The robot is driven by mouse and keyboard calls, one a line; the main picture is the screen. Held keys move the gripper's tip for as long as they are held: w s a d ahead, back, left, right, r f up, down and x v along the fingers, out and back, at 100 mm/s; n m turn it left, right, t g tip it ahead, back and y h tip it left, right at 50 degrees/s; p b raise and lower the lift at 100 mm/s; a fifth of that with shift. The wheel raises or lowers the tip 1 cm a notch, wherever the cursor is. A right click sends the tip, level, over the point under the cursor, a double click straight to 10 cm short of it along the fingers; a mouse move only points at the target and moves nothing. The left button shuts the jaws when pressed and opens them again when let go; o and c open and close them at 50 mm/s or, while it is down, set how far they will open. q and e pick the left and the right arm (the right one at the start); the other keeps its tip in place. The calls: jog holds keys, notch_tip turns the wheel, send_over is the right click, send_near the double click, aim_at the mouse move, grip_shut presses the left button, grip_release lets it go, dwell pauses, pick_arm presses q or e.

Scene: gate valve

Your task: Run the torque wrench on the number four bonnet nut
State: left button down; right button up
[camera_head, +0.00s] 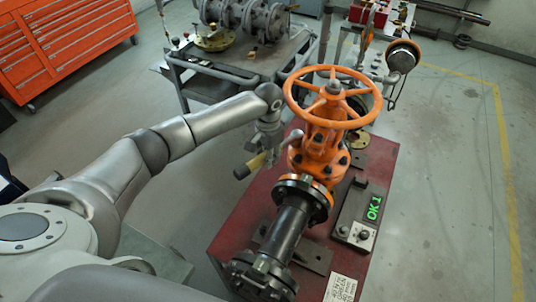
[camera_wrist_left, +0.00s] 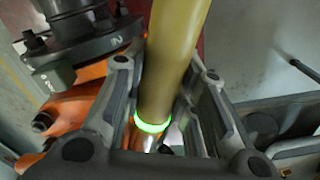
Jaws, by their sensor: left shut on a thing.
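The gate valve has an orange handwheel (camera_head: 331,96) on top, an orange body (camera_head: 318,150) and black flanges (camera_head: 304,198) with nuts. My left gripper (camera_head: 262,157) is left of the valve body, shut on the tan handle of the torque wrench (camera_head: 255,163). In the left wrist view the handle (camera_wrist_left: 175,55) runs between the fingers of the gripper (camera_wrist_left: 165,95), with a green-lit ring (camera_wrist_left: 152,126) near its lower end. A black flange (camera_wrist_left: 95,35) there bears a "2". I cannot make out the number four nut or whether the wrench sits on a nut.
The valve stands on a red bench (camera_head: 243,215). A display (camera_head: 374,207) on it reads "OK 1" in green. A placard (camera_head: 341,289) is at the front. A grey cart (camera_head: 215,75) is behind, and an orange tool cabinet (camera_head: 65,45) is at upper left. The right floor is open.

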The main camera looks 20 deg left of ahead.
pick_arm(q)
jog(key=shift+f+p, duration=0.1)
jog(key=shift+p, duration=0.45)
dwell(0.5)
jog(key=shift+f, duration=0.1)
dwell(0.3)
jog(key=shift+r+p, duration=0.2)
jog(key=shift+p, duration=0.7)
dwell(0.6)
jog(key=shift+w+r, duration=0.1)
jog(key=shift+r, duration=0.05)
jog(key=shift+r+p, duration=1.2)
jog(key=shift+p, duration=0.2)
jog(key=shift+r+p, duration=0.65)
jog(key=shift+r, duration=0.2)
